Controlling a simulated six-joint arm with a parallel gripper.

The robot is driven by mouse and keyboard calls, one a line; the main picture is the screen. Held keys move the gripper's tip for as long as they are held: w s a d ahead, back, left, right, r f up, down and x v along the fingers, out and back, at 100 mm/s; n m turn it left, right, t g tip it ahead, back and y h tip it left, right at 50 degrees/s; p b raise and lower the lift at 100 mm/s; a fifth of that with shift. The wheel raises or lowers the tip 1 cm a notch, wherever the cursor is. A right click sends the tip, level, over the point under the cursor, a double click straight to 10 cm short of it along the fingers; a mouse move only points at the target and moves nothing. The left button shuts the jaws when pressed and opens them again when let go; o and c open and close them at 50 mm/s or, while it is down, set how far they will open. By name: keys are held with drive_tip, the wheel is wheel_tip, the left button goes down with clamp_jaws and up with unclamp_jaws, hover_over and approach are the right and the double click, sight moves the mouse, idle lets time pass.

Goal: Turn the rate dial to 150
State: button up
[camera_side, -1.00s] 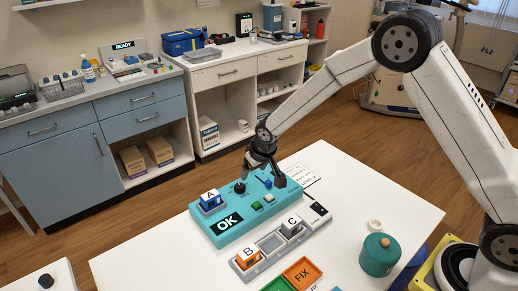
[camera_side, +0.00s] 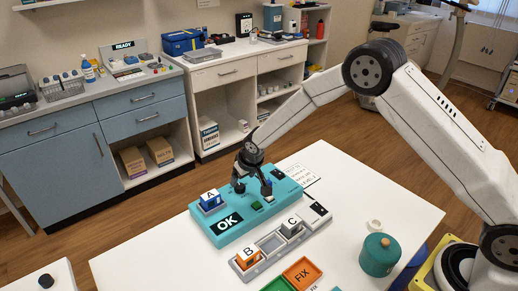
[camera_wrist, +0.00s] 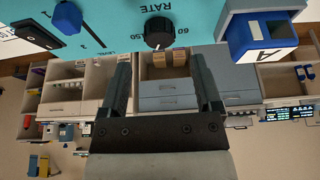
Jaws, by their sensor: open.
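The teal device (camera_side: 232,238) lies on the white table with a lit OK display (camera_side: 227,222). In the wrist view its black rate dial (camera_wrist: 158,32) sits under the word RATE, with 60 and 150 printed beside it. The exact pointer setting is too small to read. My gripper (camera_side: 252,188) is over the back of the device, open and empty. In the wrist view the gripper's fingertips (camera_wrist: 162,62) are spread wide, and the dial lies beyond them, roughly midway across the gap. In the side view the gripper largely hides the dial.
A blue block A (camera_side: 210,200) sits at the device's left end. A blue slider (camera_wrist: 67,16) and a black rocker switch (camera_wrist: 38,30) are on the panel near the dial. A green button (camera_side: 256,205) is in front. A grey tray (camera_side: 270,243) and teal pot (camera_side: 379,255) stand nearby.

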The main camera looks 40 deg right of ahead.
sight(240, 186)
drive_tip(key=shift+x, duration=2.4)
drive_tip(key=shift+c, duration=0.2)
clamp_jaws()
